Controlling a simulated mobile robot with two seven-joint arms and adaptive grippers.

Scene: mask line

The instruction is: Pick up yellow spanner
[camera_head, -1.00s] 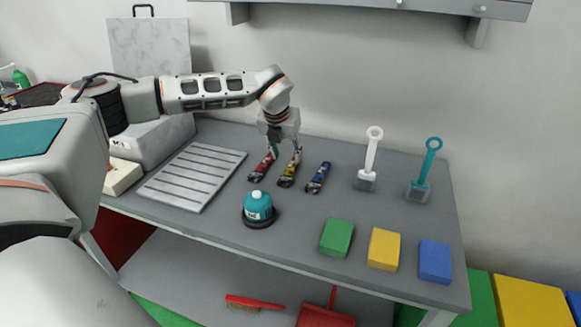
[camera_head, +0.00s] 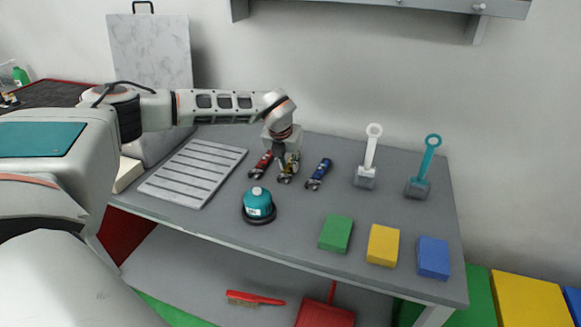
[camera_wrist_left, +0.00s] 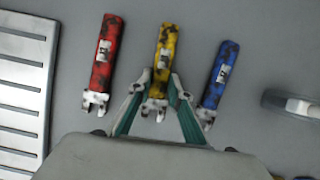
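The yellow spanner (camera_wrist_left: 164,48) lies between the red spanner (camera_wrist_left: 103,62) and the blue spanner (camera_wrist_left: 219,76) on the grey table. In the head view the yellow spanner (camera_head: 288,168) is partly hidden behind my left gripper (camera_head: 284,165). In the left wrist view the teal fingers of my left gripper (camera_wrist_left: 160,78) are drawn in on both sides of the yellow spanner, near its jaw end, and look closed on it. The spanner appears to be still at table height. My right gripper is not in view.
The ribbed grey tray (camera_head: 195,170) is to the left. A teal canister (camera_head: 258,205) stands in front. White (camera_head: 369,155) and teal (camera_head: 424,165) long-handled tools stand to the right. Green (camera_head: 335,233), yellow (camera_head: 383,245) and blue (camera_head: 433,257) blocks lie at the front right.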

